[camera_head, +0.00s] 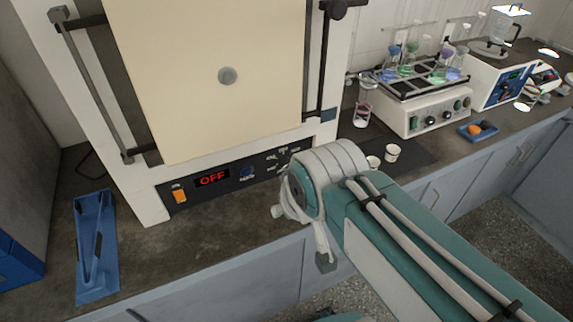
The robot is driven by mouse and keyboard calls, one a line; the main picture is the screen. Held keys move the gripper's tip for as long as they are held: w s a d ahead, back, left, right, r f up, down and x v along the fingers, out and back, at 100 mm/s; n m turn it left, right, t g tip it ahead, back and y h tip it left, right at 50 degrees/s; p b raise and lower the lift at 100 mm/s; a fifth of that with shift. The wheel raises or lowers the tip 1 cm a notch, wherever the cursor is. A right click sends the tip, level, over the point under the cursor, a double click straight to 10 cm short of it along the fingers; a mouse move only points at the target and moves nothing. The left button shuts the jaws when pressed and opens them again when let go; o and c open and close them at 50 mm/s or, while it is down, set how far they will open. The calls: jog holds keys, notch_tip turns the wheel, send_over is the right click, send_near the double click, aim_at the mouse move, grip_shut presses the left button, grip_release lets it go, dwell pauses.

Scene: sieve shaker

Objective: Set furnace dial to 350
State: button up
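The furnace (160,187) stands at the left of the bench, a tall white box with a large cream front door. Its dark control panel (215,193) runs along the bottom front. A red display (212,179) there reads OFF. An orange switch (180,196) sits left of the display. Small white markings lie further right on the panel. My teal and grey arm comes in from the lower right, its joint just in front of the panel's right end. My gripper's fingers do not show.
A blue tray (84,292) with tongs (98,222) lies left of the furnace. A white shaker (432,118) with flasks stands at the back right. Small white cups (392,153) and a beaker (361,115) stand near it. The bench front (190,245) below the panel is clear.

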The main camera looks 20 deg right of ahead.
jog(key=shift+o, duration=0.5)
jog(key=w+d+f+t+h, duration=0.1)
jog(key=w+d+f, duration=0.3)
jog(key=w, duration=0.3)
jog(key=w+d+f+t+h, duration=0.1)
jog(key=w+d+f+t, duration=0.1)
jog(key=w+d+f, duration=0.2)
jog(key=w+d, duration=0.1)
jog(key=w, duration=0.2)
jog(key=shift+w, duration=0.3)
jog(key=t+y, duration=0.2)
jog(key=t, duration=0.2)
send_near(287, 164)
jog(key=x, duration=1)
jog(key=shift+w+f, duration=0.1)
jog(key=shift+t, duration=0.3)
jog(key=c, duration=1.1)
